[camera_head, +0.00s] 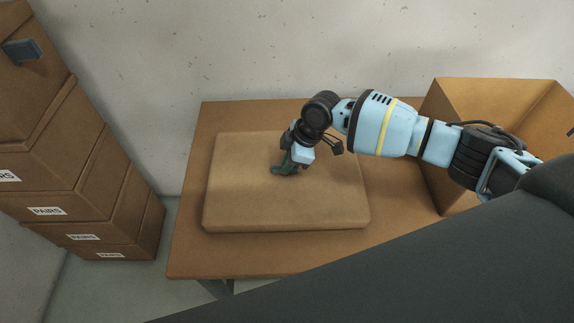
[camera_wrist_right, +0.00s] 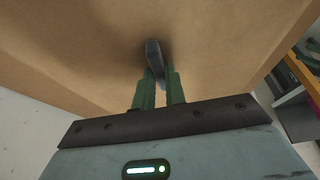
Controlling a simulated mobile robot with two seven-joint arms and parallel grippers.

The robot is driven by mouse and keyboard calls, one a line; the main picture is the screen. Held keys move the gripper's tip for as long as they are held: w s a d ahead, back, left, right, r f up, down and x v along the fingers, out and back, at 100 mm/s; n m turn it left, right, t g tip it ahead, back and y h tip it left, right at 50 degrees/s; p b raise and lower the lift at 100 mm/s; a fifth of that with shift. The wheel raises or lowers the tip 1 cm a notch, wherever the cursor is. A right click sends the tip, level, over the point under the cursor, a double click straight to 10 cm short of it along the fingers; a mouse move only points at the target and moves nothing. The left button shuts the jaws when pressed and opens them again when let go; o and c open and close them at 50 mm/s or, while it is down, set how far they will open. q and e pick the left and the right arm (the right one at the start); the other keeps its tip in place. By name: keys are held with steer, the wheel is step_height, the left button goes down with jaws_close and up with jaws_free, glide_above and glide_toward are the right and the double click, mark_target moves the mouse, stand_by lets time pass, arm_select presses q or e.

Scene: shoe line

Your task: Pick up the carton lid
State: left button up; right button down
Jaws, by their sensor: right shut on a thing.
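The carton lid (camera_head: 240,190) is a flat brown cardboard slab with rounded corners, lying level over the wooden table (camera_head: 190,225). A small dark grey grip (camera_wrist_right: 153,52) stands up from its face in the right wrist view. My right gripper (camera_head: 284,167) is over the middle of the lid. Its green fingers (camera_wrist_right: 160,85) are shut on the grip, one on each side. The fingers hide part of the grip, and I cannot tell whether the lid is clear of the tabletop. My left gripper is not in view.
An open brown carton (camera_head: 495,105) stands at the table's right end, partly behind my right arm. Stacked boxes labelled PAIRS (camera_head: 70,190) stand left of the table; a grey grip (camera_head: 22,49) shows on an upper one. A pale wall (camera_head: 250,50) closes the back.

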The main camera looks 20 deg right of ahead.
step_height(320, 180, up, 3)
steer(key=shift+f, duration=0.15)
steer(key=r, duration=0.1)
glide_above(337, 205)
steer(key=w, duration=0.2)
steer(key=shift+s+a, duration=0.15)
steer(key=shift+a, duration=0.05)
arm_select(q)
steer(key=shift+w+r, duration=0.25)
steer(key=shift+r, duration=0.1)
arm_select(e)
steer(key=shift+s+d+r, duration=0.15)
steer(key=shift+s+d, duration=0.25)
steer(key=shift+s, duration=0.25)
